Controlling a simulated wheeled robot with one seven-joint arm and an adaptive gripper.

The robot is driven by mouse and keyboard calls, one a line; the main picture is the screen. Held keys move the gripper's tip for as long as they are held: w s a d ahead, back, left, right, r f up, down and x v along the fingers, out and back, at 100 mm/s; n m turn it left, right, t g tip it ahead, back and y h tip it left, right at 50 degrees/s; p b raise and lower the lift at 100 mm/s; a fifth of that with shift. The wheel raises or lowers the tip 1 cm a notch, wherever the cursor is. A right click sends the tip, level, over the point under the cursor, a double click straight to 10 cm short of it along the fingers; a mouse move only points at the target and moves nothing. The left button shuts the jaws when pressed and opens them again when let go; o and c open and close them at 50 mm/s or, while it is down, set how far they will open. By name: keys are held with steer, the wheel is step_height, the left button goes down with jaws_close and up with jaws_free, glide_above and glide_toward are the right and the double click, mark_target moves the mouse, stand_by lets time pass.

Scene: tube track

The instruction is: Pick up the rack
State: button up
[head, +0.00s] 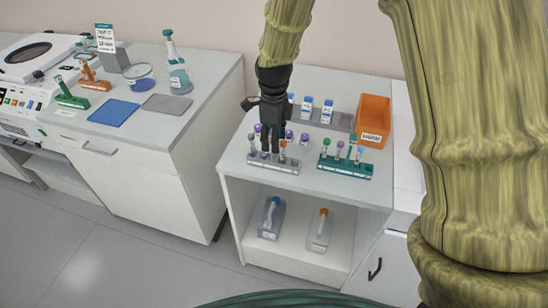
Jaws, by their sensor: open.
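Several racks are in view, and the task does not say which one. A grey rack (290,169) with several capped tubes stands at the front left of the small bench. A teal rack (345,170) with tubes stands to its right. My gripper (270,150) points down right at the grey rack, its fingers among or just behind the tubes. It is open. The arm and fingers hide part of the rack's tubes; I cannot tell whether the fingers touch it.
An orange bin (374,115) and a grey tray (340,121) with white bottles stand behind. The left bench holds a green rack (70,100), an orange rack (95,84), a blue mat (113,112) and a spray bottle (178,78). Two clear containers sit on the shelf below.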

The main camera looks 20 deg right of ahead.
steer(key=shift+f, duration=0.9)
steer(key=shift+s, duration=0.1)
jaws_close()
